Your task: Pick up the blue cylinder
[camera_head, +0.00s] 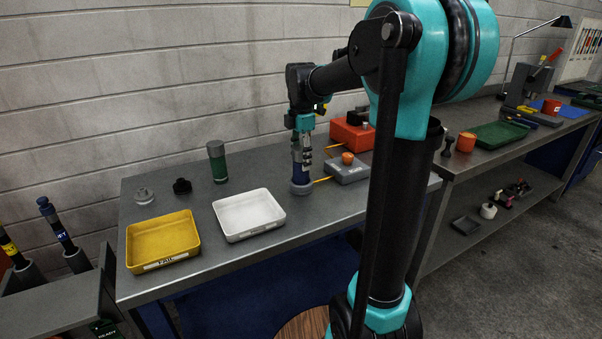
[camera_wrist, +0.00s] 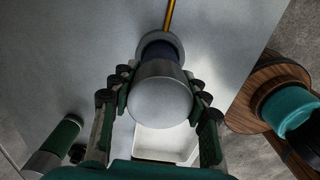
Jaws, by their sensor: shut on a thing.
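The blue cylinder (camera_head: 297,171) stands upright on the grey workbench, in a round grey ring at its foot. My gripper (camera_head: 302,150) comes down on it from above and hides its upper part in the head view. In the wrist view the cylinder's grey top (camera_wrist: 160,103) lies between the two fingers of my gripper (camera_wrist: 160,84), and a blue band (camera_wrist: 160,50) shows beyond it. The fingers are shut on the cylinder from both sides. I cannot tell whether its foot is clear of the bench.
A white tray (camera_head: 228,235) and a yellow tray (camera_head: 131,262) marked FAIL lie left of the cylinder. A green cylinder (camera_head: 218,168) stands behind the white tray. A grey box (camera_head: 347,174) with an orange knob and a red box (camera_head: 345,137) stand close on the right.

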